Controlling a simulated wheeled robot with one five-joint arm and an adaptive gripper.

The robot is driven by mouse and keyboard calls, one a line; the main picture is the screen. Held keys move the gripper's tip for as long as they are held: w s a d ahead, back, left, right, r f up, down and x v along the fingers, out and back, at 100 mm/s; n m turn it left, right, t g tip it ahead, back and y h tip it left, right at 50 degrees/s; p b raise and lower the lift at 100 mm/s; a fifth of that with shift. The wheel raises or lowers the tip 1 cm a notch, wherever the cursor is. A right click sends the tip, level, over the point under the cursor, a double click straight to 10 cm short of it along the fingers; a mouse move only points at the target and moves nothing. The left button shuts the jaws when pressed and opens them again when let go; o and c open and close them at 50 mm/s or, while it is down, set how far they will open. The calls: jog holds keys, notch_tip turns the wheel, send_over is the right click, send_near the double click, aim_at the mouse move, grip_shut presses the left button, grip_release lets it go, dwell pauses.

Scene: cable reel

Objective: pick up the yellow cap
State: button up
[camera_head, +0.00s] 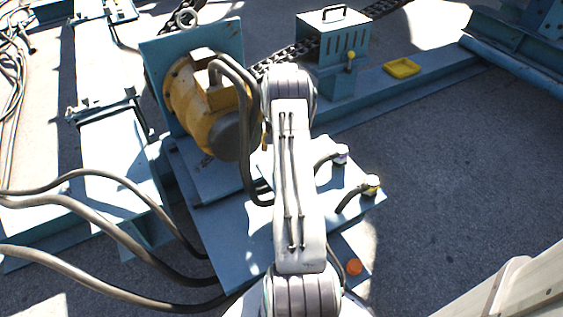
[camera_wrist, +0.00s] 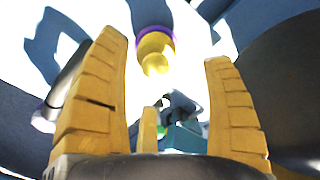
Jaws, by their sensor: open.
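In the head view my arm hides the gripper.
A yellow motor (camera_head: 200,95) with dark hoses is at left. An orange cap (camera_head: 354,267) lies near the front. A yellow tray (camera_head: 402,67) rests on the blue beam.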

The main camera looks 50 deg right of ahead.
jog(key=shift+s+f+b, duration=0.25)
jog(key=shift+f, duration=0.9)
jog(key=shift+s+f+b, duration=0.2)
jog(key=shift+f+b, duration=0.05)
jog(key=shift+f, duration=1.4)
jog(key=shift+a, duration=0.15)
jog(key=c, duration=1.2)
